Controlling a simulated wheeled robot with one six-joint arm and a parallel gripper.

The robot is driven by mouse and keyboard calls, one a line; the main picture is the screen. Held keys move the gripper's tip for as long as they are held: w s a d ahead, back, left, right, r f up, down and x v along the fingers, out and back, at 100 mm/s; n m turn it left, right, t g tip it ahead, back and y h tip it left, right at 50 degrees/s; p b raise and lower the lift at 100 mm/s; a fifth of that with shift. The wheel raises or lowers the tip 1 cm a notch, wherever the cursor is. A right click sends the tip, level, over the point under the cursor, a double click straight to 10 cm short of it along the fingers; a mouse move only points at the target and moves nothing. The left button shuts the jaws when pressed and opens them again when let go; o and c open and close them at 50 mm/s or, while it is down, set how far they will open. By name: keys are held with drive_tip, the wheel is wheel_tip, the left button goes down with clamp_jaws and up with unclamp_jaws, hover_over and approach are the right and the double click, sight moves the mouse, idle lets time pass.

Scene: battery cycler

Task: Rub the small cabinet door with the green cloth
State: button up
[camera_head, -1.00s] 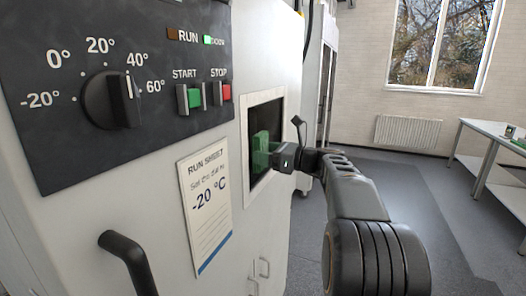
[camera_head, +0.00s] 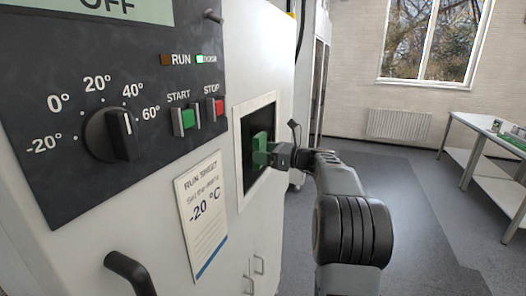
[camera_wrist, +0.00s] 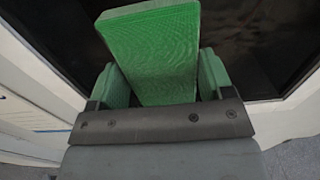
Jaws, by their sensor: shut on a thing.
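The green cloth (camera_wrist: 150,45) shows in the wrist view as a flat, textured green slab between the two green-padded fingers of my gripper (camera_wrist: 158,85). My gripper is shut on it. In the head view, my gripper (camera_head: 272,154) reaches to a small dark panel (camera_head: 248,125) in a pale frame on the cabinet front, with the green cloth (camera_head: 258,148) in front of the dark area. I cannot tell whether the cloth touches the surface. Below, pale cabinet doors with small handles (camera_head: 260,264) show.
Left of the panel are a control panel with a dial (camera_head: 112,132), a green START button (camera_head: 184,120) and a red STOP button (camera_head: 212,109). A run sheet (camera_head: 203,215) and black handle (camera_head: 131,274) are below. The floor on the right is open, with a table (camera_head: 478,140).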

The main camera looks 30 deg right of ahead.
sight(270, 138)
drive_tip(key=shift+w+d+r+p, duration=0.1)
drive_tip(key=shift+w+d+p, duration=0.9)
drive_tip(key=shift+p, duration=0.25)
drive_tip(key=shift+w+d+p, duration=1.15)
drive_tip(key=shift+w+d, duration=2.35)
drive_tip(key=shift+d, duration=0.2)
